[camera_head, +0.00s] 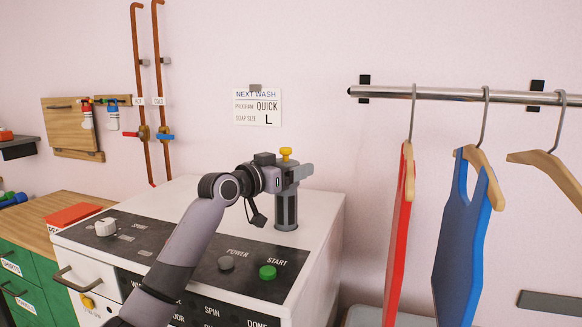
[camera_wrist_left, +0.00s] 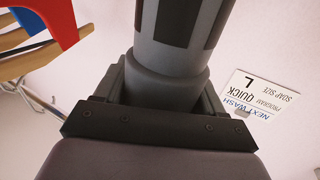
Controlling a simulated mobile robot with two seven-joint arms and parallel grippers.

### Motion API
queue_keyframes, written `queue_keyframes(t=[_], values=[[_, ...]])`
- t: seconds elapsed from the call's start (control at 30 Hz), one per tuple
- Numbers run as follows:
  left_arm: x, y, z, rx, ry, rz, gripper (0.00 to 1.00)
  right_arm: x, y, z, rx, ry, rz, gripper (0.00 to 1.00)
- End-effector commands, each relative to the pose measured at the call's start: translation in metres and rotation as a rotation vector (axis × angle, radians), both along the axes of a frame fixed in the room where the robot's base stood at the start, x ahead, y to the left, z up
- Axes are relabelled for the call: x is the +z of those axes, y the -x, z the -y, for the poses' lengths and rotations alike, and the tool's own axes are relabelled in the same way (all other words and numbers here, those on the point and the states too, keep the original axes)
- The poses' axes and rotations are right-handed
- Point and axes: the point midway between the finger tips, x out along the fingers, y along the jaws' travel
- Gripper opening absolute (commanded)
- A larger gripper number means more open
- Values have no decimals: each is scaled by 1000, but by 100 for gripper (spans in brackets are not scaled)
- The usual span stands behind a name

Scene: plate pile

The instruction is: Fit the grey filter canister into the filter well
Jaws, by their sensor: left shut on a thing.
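The grey filter canister (camera_head: 286,210) is upright over the back right of the white machine's top. It has dark panels around its side, and a yellow knob (camera_head: 286,154) shows at its upper end. My left gripper (camera_head: 288,175) is shut on its upper part. In the left wrist view the canister (camera_wrist_left: 170,65) stands between the jaws (camera_wrist_left: 160,105). I cannot tell whether its lower end touches the machine top. I cannot make out the filter well in either view. My right gripper is not in view.
The white machine (camera_head: 325,215) has a dark control panel (camera_head: 215,255) with a green START button (camera_head: 267,272). A rail (camera_head: 450,95) carries hangers with a red garment (camera_head: 398,240) and a blue garment (camera_head: 460,235) at right. A wooden counter (camera_head: 55,208) stands at left.

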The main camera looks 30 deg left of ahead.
Motion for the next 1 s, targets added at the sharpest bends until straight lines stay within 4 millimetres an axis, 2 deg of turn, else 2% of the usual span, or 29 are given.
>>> queue_keyframes(t=[0.53,1.0], values=[[-1,0,0,1,0,3,0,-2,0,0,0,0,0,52],[-15,0,0,1,0,3,0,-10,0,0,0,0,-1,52]])
